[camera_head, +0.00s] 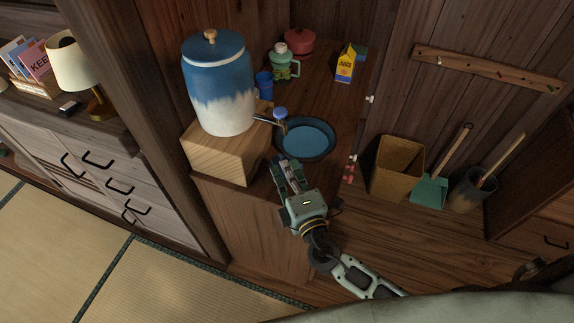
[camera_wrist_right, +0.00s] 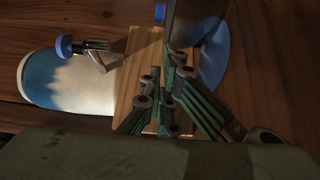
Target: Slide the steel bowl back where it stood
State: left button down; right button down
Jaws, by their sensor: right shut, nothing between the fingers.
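The only bowl I see is a wide, shallow round one (camera_head: 307,141) with a dark rim and blue inside; I cannot tell from its look that it is steel. It sits upright on the dark wooden top, under the tap of a blue and white crock (camera_head: 219,90). Part of it shows in the right wrist view (camera_wrist_right: 215,55), partly hidden behind my fingers. My right gripper (camera_head: 281,163) is shut and empty at the bowl's near left side, close to the wooden block's corner. I cannot tell whether it touches the bowl. My left gripper is not in view.
The crock stands on a pale wooden block (camera_head: 225,155), its blue-knobbed tap (camera_head: 280,113) reaching over the bowl. Behind are a blue cup (camera_head: 264,84), a green jug (camera_head: 285,66), a red pot (camera_head: 299,43) and a juice carton (camera_head: 345,66). The top right of the bowl is narrow.

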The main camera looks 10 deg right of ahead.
jog(key=shift+w+d, duration=0.1)
jog(key=shift+w, duration=0.05)
jog(key=b, duration=0.5)
send_over(303, 153)
jog(key=shift+s+a+f, duration=0.15)
jog(key=shift+s+a, duration=0.05)
jog(key=shift+s, duration=0.05)
jog(key=shift+w+d, duration=0.2)
jog(key=shift+w, duration=0.05)
